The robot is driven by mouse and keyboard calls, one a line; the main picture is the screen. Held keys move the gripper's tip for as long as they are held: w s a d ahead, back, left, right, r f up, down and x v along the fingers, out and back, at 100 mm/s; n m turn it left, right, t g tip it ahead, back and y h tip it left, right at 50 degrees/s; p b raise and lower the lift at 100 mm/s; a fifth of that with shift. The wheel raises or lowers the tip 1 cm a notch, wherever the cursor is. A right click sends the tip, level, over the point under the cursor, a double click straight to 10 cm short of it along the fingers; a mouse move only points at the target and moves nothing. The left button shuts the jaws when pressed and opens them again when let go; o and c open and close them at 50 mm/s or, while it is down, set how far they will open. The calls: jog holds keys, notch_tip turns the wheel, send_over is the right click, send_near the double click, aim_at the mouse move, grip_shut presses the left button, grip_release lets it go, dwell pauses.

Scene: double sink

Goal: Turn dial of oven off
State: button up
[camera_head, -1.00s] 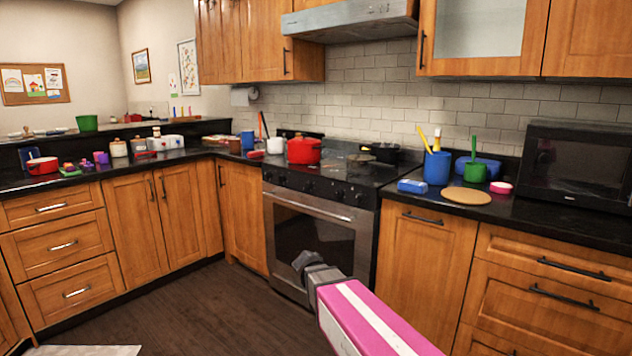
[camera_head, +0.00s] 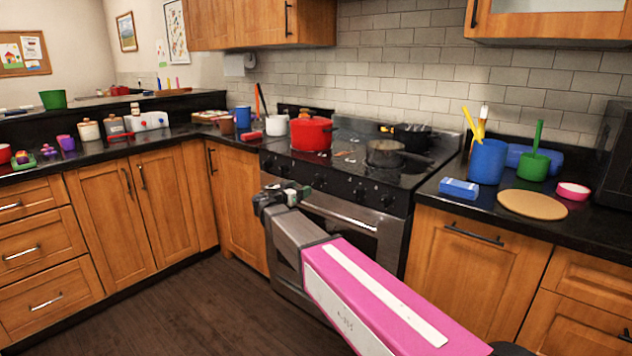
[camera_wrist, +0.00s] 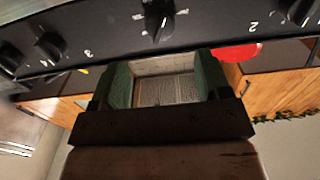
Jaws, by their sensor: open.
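The oven (camera_head: 350,222) is built in under the black cooktop, its door shut. A row of black dials runs along its dark front panel; one dial (camera_head: 360,191) shows right of my gripper (camera_head: 280,196). My gripper is in front of the oven's upper left part and hides some of the panel. In the wrist view, a dial (camera_wrist: 158,20) is above and between the open, empty green-padded fingers of my gripper (camera_wrist: 162,82), apart from them. Another dial (camera_wrist: 48,46) is to the left and one (camera_wrist: 301,12) to the right. Which dial is on, I cannot tell.
A red pot (camera_head: 312,135) and a dark pan (camera_head: 385,153) sit on the cooktop. The oven handle (camera_head: 338,214) runs below the dials. A blue box (camera_head: 459,188), a blue utensil holder (camera_head: 487,162) and a round board (camera_head: 532,204) stand on the right counter. The floor at left is clear.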

aim_at(314, 182)
jog(key=x, duration=0.9)
jog(key=c, duration=0.9)
